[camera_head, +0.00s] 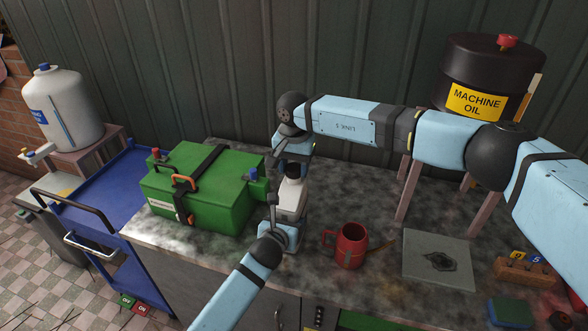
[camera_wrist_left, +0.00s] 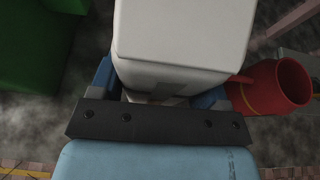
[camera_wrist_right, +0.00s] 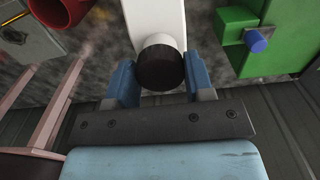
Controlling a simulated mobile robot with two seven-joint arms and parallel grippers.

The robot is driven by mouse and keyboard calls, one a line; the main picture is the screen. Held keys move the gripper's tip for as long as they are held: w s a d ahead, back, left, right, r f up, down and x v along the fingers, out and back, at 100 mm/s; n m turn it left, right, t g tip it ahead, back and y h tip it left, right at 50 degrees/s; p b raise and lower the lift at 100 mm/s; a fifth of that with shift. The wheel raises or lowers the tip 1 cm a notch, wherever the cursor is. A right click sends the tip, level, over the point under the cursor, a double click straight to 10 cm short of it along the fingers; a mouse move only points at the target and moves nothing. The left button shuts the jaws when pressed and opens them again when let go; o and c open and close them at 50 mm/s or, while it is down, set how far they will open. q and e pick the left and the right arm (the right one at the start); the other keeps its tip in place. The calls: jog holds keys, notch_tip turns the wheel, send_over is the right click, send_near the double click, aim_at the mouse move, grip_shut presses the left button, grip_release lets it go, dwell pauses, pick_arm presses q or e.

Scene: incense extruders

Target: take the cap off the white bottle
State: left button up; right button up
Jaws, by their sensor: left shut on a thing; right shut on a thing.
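The white bottle (camera_head: 290,203) stands upright, or nearly so, over the counter beside the green box. My left gripper (camera_head: 283,232) is shut around its lower body. The left wrist view shows the white bottle (camera_wrist_left: 182,38) between the blue fingers (camera_wrist_left: 160,92). The black cap (camera_head: 293,171) is at the bottle's top. My right gripper (camera_head: 288,163) is shut on it from above. In the right wrist view the cap (camera_wrist_right: 160,68) sits between the blue fingers (camera_wrist_right: 160,85), in line with the bottle neck. I cannot tell whether the cap is loosened.
A green box (camera_head: 215,205) stands close on the left and a red mug (camera_head: 351,247) close on the right. A grey plate (camera_head: 437,262) lies farther right. A machine oil drum (camera_head: 488,80) stands behind. A blue cart (camera_head: 95,200) is left of the counter.

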aim_at(294, 167)
jog(key=shift+r, duration=0.2)
jog(key=shift+r, duration=2)
pick_arm(q)
jog(key=o, duration=1.8)
